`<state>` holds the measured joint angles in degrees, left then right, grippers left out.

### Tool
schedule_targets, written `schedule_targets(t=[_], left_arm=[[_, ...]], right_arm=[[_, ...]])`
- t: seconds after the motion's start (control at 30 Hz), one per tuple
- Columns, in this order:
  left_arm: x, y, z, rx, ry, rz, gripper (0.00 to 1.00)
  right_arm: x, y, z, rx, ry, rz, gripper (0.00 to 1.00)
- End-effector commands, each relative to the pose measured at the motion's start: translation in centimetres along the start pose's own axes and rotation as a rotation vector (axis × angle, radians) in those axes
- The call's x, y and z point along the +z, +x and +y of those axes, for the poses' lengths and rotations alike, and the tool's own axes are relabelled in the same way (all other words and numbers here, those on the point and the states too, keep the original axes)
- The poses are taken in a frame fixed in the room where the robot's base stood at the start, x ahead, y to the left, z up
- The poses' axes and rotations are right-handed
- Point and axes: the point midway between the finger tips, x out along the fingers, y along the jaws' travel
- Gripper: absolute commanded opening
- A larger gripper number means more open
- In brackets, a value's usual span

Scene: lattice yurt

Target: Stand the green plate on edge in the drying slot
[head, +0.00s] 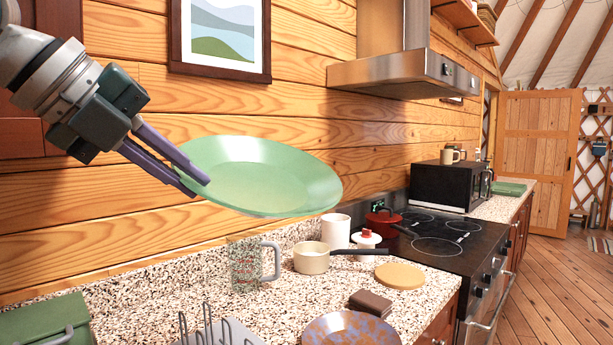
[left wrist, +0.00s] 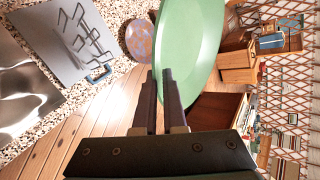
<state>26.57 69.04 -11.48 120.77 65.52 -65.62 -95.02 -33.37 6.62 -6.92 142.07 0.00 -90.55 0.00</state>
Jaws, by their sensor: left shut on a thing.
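The green plate (head: 265,185) is held in the air above the counter, tilted and close to flat, in the head view. My left gripper (head: 198,184) is shut on its left rim. In the left wrist view the green plate (left wrist: 192,40) extends away from the fingertips (left wrist: 160,76). The drying rack (head: 215,333) with upright wire loops is at the bottom of the head view, partly cut off, below the plate and apart from it. The rack (left wrist: 68,58) shows more fully in the left wrist view, with several wire loops and no plate in them. My right gripper is out of view.
A clear mug (head: 245,266), a saucepan (head: 311,258), a white cup (head: 336,230), a round board (head: 400,276), a brown block (head: 371,303) and a patterned plate (head: 350,330) are on the speckled counter. A green box (head: 45,322) is at the lower left. The stove (head: 440,245) is beyond.

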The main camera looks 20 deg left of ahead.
Motion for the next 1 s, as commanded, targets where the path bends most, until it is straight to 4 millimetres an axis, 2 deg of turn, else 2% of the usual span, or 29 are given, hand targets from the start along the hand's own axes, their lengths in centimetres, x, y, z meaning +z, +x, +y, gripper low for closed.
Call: schedule_targets(t=[0.1,0.2,0.3,0.4,0.57,0.7,0.8,1.0], left_arm=[[3.7,0.4,1.3,0.049,0.07,-0.145,0.0],[6.2,0.8,3.2,0.102,0.166,-0.272,0.0],[7.9,1.1,5.3,0.151,0.286,-0.393,0.0],[8.6,1.4,7.4,0.191,0.415,-0.499,0.0],[7.8,2.3,9.9,0.227,0.602,-0.629,0.0],[5.8,3.6,11.2,0.231,0.736,-0.705,0.0],[4.2,4.5,11.7,0.221,0.804,-0.739,0.0],[2.5,5.5,11.9,0.201,0.876,-0.772,0.0]], right_arm=[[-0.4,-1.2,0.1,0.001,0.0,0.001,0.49],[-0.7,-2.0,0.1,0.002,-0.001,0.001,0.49],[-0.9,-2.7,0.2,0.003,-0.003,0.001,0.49],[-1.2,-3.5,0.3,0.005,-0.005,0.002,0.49],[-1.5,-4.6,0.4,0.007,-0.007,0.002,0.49],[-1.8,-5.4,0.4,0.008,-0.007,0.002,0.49],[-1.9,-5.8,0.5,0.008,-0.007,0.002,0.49],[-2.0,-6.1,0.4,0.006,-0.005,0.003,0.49]])
